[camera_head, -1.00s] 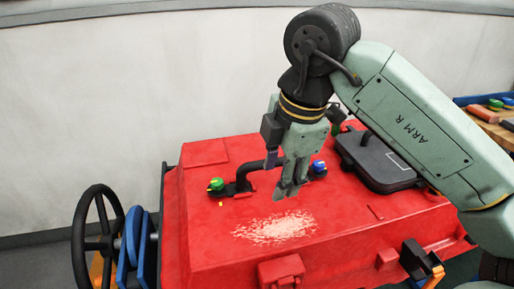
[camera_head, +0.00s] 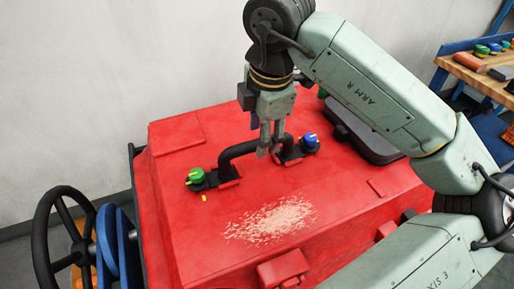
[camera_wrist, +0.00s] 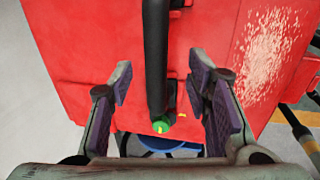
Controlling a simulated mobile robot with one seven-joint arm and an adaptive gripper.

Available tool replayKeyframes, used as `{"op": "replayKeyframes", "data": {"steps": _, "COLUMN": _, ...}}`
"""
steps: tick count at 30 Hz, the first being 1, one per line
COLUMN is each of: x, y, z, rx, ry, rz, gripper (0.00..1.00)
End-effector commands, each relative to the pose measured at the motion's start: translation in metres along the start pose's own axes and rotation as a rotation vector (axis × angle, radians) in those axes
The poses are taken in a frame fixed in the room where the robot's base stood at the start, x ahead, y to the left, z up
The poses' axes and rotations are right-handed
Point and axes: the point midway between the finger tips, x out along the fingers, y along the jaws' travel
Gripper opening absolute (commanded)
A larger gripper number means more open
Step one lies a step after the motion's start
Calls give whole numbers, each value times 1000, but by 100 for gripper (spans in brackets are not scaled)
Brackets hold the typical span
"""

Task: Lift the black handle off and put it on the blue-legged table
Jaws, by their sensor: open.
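The black handle (camera_head: 240,149) is a raised bar on the sloping top of the red machine (camera_head: 190,235), with a green knob (camera_head: 196,175) at its left end and a blue knob (camera_head: 309,140) at its right. My gripper (camera_head: 269,150) points down at the right part of the bar, its fingers partly covering it. In the wrist view, the handle (camera_wrist: 155,55) runs between the two open, purple-padded fingers (camera_wrist: 159,87), with space on both sides. The blue-legged table (camera_head: 462,65) stands at the upper right, partly cut off by the picture edge.
A dark flat lid (camera_head: 370,140) lies behind my arm on the machine. A brown block (camera_head: 472,61), small knobs and dark items occupy the table's visible top. A black wheel (camera_head: 42,240) and blue discs (camera_head: 107,240) stand at the machine's left. A pale scuffed patch (camera_head: 272,222) marks its top.

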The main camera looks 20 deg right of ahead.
Motion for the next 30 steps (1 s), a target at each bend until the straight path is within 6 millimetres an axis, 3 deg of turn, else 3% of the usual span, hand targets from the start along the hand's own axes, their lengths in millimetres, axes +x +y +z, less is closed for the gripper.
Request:
{"op": "replayKeyframes", "data": {"steps": 10, "x": 44, "y": 3, "z": -2, "rx": 0, "ry": 3, "rz": -3, "gripper": 45}}
{"op": "replayKeyframes", "data": {"steps": 19, "x": 51, "y": 3, "z": -2, "rx": -1, "ry": 0, "rz": 0, "gripper": 45}}
{"op": "replayKeyframes", "data": {"steps": 30, "x": 50, "y": 3, "z": -2, "rx": 0, "ry": 0, "rz": -1, "gripper": 21}}
